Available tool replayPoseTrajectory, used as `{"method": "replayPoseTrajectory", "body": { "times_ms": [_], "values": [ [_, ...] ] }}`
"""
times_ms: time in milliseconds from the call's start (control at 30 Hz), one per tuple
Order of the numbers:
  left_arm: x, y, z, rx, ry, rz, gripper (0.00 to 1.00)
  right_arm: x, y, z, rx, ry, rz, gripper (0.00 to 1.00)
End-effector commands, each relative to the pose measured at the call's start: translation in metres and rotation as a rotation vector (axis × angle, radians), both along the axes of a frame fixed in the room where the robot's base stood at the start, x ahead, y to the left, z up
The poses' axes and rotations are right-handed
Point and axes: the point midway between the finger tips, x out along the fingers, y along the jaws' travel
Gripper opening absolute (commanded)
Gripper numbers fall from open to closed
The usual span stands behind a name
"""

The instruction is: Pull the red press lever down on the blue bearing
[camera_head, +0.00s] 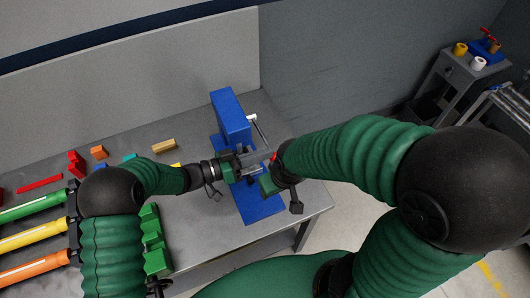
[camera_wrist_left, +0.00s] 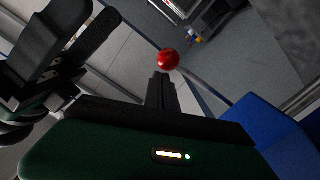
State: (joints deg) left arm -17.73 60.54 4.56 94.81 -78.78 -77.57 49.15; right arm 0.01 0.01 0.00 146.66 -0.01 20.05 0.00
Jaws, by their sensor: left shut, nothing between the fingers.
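The blue press (camera_head: 230,115) stands upright on its blue base plate (camera_head: 262,210) near the table's right end. A pale metal rod (camera_head: 261,130) shows at its right side. My left gripper (camera_head: 257,158) is shut and empty in front of the press. The lever's red knob (camera_wrist_left: 168,59) is just beyond the left fingertips (camera_wrist_left: 163,80) in the left wrist view; contact is unclear. In the head view only a sliver of red (camera_head: 274,156) shows between the grippers. My right gripper (camera_head: 268,183) is close beside the left one, its jaws mostly hidden.
The grey table (camera_head: 205,225) holds coloured blocks, a red bar (camera_head: 40,184), green, yellow and orange tubes (camera_head: 30,237), and a green stepped piece (camera_head: 152,240). A wall panel stands behind. A grey cart (camera_head: 465,70) is at the far right.

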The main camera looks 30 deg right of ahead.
Motion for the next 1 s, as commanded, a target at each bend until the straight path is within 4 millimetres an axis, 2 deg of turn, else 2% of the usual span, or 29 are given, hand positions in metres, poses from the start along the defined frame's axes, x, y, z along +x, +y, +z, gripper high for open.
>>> {"method": "replayPoseTrajectory", "body": {
  "times_ms": [300,500,667,867,967,1000],
  "values": [
    [0.013,0.088,-0.002,0.0,0.001,0.008,0.0,0.0,0.0,-0.031,0.0,0.001,0.0,0.53],
    [0.017,0.136,0.001,-0.001,0.002,0.006,0.0,0.0,0.0,-0.043,0.0,0.0,0.0,0.53],
    [0.019,0.155,0.004,-0.002,0.003,0.005,0.0,0.0,0.0,-0.046,0.0,0.0,0.0,0.53],
    [0.023,0.157,0.006,0.006,-0.009,0.027,0.0,0.0,0.0,-0.046,0.0,0.0,0.0,0.53],
    [0.054,0.16,0.006,0.071,-0.088,0.186,0.0,0.0,0.0,-0.05,0.0,0.0,0.0,0.53],
    [0.075,0.167,0.007,0.123,-0.134,0.299,0.0,0.0,0.0,-0.053,0.0,0.0,0.0,0.53]
  ]
}}
